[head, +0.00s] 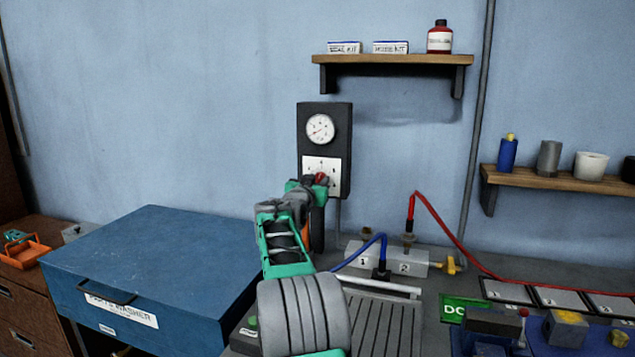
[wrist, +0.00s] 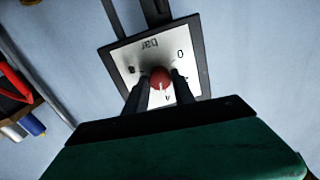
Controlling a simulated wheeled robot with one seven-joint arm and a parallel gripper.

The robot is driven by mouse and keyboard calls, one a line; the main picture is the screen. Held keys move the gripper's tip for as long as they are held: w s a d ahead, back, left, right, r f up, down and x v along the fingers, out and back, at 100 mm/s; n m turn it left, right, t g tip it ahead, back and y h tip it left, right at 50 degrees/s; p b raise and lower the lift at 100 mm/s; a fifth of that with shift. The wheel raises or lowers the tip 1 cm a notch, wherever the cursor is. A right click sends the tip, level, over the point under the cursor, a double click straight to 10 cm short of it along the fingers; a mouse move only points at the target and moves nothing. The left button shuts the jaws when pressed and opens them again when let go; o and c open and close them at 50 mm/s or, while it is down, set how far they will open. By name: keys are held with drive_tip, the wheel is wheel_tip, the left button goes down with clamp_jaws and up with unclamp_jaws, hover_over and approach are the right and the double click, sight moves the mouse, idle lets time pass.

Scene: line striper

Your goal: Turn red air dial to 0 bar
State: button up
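The red air dial (wrist: 160,77) sits on a white scale plate (wrist: 125,60) marked "bar", upside down in the wrist view. The plate shows 0 at the right, 4 at the bottom and what looks like 8 at the left. The dial's white pointer mark points down toward the 4. My gripper (wrist: 161,82) has one finger on each side of the dial and appears shut on it. In the head view my gripper (head: 318,183) reaches the lower part of the dark wall panel (head: 341,150), mostly hiding the red dial (head: 321,178).
A round gauge (head: 320,129) is above the dial; its reading is too small to tell. A shelf (head: 390,59) is above right. A blue parts washer (head: 150,260) stands lower left. A valve block (head: 390,257) with blue and red hoses lies below right.

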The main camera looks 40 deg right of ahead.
clamp_jaws()
drive_tip(key=shift+n, duration=0.3)
drive_tip(key=n+p, duration=0.1)
drive_tip(key=n, duration=0.5)
drive_tip(key=n+p, duration=0.2)
drive_tip(key=n, duration=0.4)
drive_tip(key=shift+g, duration=0.3)
drive_tip(key=n+p, duration=0.2)
drive_tip(key=n, duration=0.1)
drive_tip(key=shift+r+n, duration=0.1)
drive_tip(key=shift+n, duration=0.3)
drive_tip(key=n+p, duration=0.2)
drive_tip(key=n, duration=0.1)
drive_tip(key=shift+n, duration=0.3)
drive_tip(key=n+p, duration=0.4)
drive_tip(key=n, duration=0.2)
